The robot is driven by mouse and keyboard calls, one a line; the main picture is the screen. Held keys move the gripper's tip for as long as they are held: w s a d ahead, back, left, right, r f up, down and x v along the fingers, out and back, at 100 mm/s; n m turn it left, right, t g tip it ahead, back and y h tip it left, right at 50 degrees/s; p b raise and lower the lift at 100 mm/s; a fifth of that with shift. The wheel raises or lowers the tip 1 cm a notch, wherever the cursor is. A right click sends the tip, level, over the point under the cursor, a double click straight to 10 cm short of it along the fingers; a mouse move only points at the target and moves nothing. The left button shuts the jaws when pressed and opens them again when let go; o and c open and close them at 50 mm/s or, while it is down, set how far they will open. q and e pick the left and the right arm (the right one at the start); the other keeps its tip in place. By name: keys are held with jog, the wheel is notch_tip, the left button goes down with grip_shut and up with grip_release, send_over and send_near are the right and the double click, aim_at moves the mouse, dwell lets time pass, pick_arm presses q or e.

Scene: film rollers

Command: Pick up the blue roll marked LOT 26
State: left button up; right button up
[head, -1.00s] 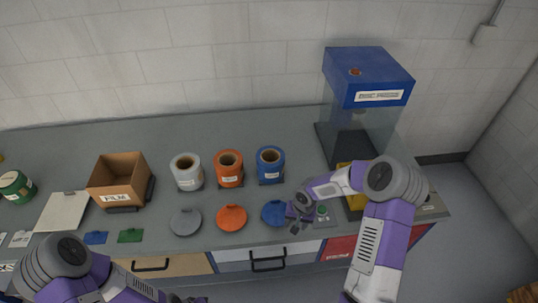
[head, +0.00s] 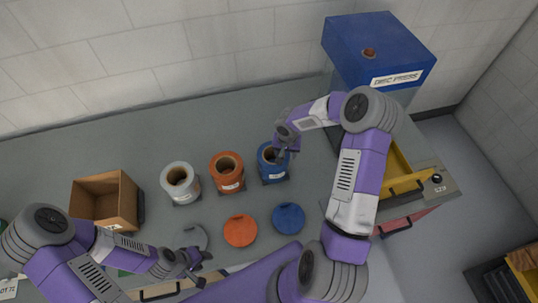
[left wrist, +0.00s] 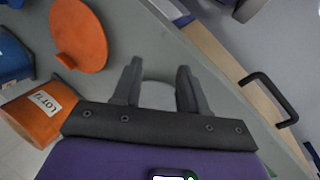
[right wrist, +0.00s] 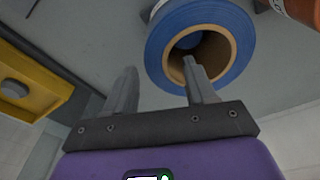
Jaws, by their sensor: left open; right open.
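The blue roll (head: 268,174) stands upright at the right end of a row of three rolls. Its label is too small to read. My right gripper (head: 281,157) is over its top right side, jaws open. In the right wrist view the blue roll (right wrist: 160,45) shows its brown core; one finger overlaps the core opening and the other is outside the roll, so its wall appears between the fingers (right wrist: 160,70). I cannot tell how deep they reach. My left gripper (head: 203,267) is open and empty near the counter's front edge, over the grey disc (left wrist: 158,94).
The orange roll (head: 227,184) and white roll (head: 182,194) stand left of the blue one. Orange (head: 241,231) and blue (head: 289,219) discs lie in front. A cardboard box (head: 105,201) is left; the blue-topped press (head: 375,45) and yellow tray (head: 400,177) are right.

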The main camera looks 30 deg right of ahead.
aim_at(272, 173)
notch_tip(272, 173, down, 2)
jog(key=shift+d, duration=0.1)
jog(key=shift+w+d+f+p, duration=0.1)
jog(key=shift+f+p, duration=0.05)
jog(key=shift+f, duration=0.65)
jog(key=shift+w+d+f+p, duration=0.1)
jog(key=shift+w+f+p, duration=0.05)
jog(key=shift+f, duration=0.6)
jog(key=shift+w+d+f+p, duration=0.1)
jog(key=shift+f+p, duration=0.05)
jog(key=shift+f, duration=0.65)
grip_shut()
jog(key=shift+r, duration=0.1)
